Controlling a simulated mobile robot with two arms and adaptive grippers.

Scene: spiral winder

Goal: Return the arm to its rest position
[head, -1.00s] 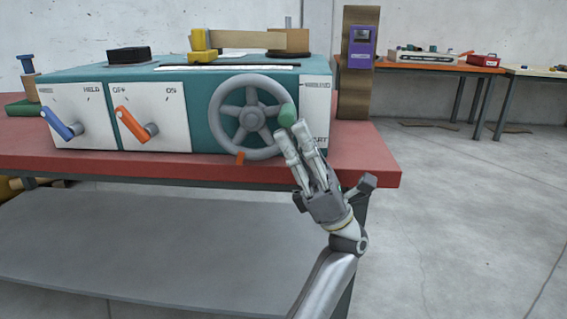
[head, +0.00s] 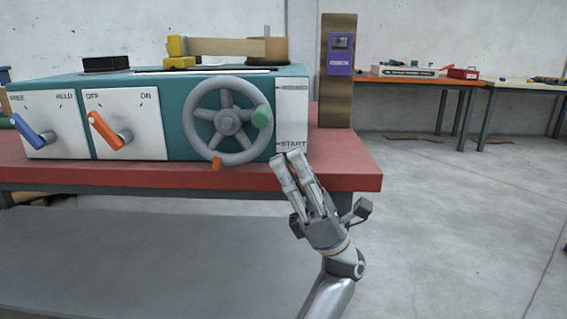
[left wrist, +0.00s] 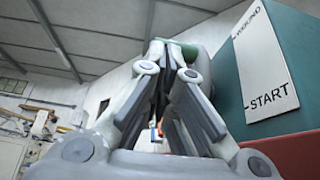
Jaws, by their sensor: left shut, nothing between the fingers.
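My left gripper (head: 286,160) is shut and empty in the head view, in front of the table's right front corner, below and right of the grey handwheel (head: 228,121). In the left wrist view its fingers (left wrist: 172,50) come together at the top. The wheel's green knob (head: 261,117) is at the wheel's right side; it appears partly hidden behind the fingertips in the left wrist view. The fingertips look apart from the knob in the head view. The teal winder (head: 183,137) carries the wheel and a white START panel (head: 291,118). My right gripper is not in view.
The red table (head: 200,177) holds the winder, with blue (head: 32,129) and orange (head: 105,129) levers on its front. A purple box (head: 341,54) is on a brown post behind. More tables stand at the back right. The floor at right is clear.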

